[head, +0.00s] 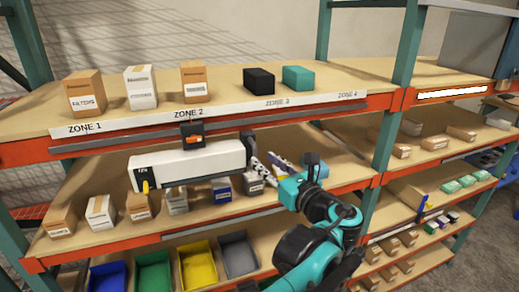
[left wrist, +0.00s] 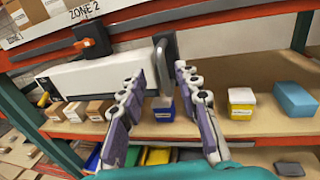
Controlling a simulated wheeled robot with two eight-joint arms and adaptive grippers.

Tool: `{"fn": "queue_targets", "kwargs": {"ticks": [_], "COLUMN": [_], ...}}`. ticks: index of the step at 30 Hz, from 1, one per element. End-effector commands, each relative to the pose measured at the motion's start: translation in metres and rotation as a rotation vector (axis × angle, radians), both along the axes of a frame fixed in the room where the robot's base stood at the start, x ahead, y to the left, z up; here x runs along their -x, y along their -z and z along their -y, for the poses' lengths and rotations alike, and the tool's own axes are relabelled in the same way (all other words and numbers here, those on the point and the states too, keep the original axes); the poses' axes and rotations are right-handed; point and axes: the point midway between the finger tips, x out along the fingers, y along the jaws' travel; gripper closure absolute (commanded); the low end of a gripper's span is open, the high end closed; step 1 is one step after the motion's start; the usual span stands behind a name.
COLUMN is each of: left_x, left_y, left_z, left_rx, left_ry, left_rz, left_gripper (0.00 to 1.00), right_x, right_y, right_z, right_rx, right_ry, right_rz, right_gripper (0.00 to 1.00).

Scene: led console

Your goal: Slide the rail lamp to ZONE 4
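The rail lamp (head: 190,163) is a long white box hanging under the top shelf edge, below the ZONE 2 label (head: 188,113). A dark clamp with an orange part (head: 192,138) joins it to the rail. A grey upright handle (head: 248,146) is at its right end; it also shows in the left wrist view (left wrist: 165,62). My left gripper (head: 264,172) is by that end. In the left wrist view its fingers (left wrist: 164,108) are spread, with the handle seen between and beyond them; contact cannot be told. The ZONE 4 label (head: 347,94) is farther right. My right gripper is not in view.
A dark rail (head: 100,144) runs along the top shelf edge. Boxes, including a black one (head: 258,81) and a teal one (head: 298,77), stand above. Small boxes and coloured bins, including a yellow bin (head: 198,264), are below. A green post (head: 400,85) stands right of ZONE 4.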

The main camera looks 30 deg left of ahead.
Motion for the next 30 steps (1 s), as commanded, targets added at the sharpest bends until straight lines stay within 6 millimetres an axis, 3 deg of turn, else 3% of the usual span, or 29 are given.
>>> {"fn": "queue_targets", "kwargs": {"ticks": [7,19,23,30], "left_x": [-0.018,-0.023,-0.023,-0.024], "left_y": [-0.001,0.0,0.0,0.0], "left_z": [-0.034,-0.042,-0.041,-0.041], "left_rx": [0.002,0.003,0.003,0.003], "left_ry": [-0.003,0.001,0.001,0.001], "left_rz": [0.001,0.002,0.002,0.002], "left_gripper": [0.68,0.68,1.0,1.0], "right_x": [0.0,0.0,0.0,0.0], "right_y": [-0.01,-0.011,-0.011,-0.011], "right_z": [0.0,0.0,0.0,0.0], "right_rx": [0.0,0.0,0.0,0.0], "right_ry": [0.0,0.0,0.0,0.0], "right_rz": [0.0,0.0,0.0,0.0], "right_gripper": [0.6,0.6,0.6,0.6]}}
